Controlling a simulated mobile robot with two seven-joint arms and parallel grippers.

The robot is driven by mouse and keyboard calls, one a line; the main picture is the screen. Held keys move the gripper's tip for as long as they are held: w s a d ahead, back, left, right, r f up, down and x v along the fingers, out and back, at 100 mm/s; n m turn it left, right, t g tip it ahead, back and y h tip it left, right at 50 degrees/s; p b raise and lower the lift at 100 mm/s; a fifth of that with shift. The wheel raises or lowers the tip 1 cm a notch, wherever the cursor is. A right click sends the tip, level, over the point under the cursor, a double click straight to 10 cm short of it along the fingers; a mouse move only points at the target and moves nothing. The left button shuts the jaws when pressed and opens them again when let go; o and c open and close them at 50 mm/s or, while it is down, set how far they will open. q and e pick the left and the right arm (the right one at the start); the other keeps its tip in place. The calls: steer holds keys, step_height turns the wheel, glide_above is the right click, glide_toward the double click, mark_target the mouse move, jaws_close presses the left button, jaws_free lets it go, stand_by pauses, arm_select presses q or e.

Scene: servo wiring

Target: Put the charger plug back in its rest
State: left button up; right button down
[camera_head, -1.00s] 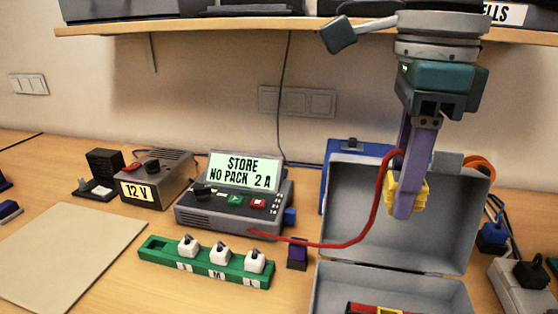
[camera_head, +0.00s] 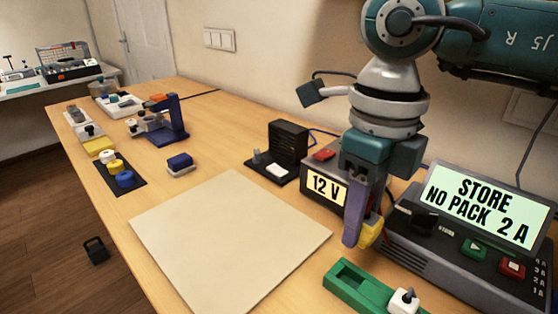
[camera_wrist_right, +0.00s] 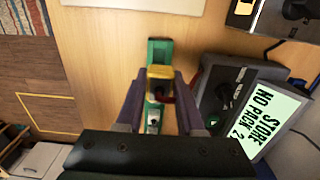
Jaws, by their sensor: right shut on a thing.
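My right gripper (camera_head: 358,232) is shut on the yellow plug (camera_head: 371,235). It holds the plug in front of the gap between the 12 V box (camera_head: 325,190) and the charger (camera_head: 470,225), whose screen reads STORE NO PACK 2 A. In the right wrist view, the plug (camera_wrist_right: 160,74) sits between the fingertips, over the green rack (camera_wrist_right: 154,47), with a bit of red lead (camera_wrist_right: 168,94) beside it. I cannot tell the height of the plug above the rack, nor pick out its rest for certain. My left gripper is not in view.
The green rack (camera_head: 347,278) lies at the bottom of the head view, with a white-capped piece (camera_head: 404,301) in it. A pale mat (camera_head: 230,240) lies bare to its left. A black stand (camera_head: 288,143) stands behind the mat.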

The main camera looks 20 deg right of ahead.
steer(key=shift+s, duration=0.15)
steer(key=b, duration=0.5)
glide_above(347, 284)
step_height(347, 284, down, 6)
steer(key=shift+r, duration=0.1)
steer(key=shift+f+b, duration=0.2)
steer(key=shift+b, duration=0.2)
stand_by(1.7)
steer(key=shift+f, duration=0.35)
steer(key=shift+f+b, duration=0.75)
steer(key=shift+b, duration=0.15)
steer(key=c, duration=0.9)
jaws_free()
steer(key=shift+r, duration=0.1)
steer(key=o, duration=0.5)
steer(key=shift+a, duration=0.1)
steer(key=shift+c, duration=0.2)
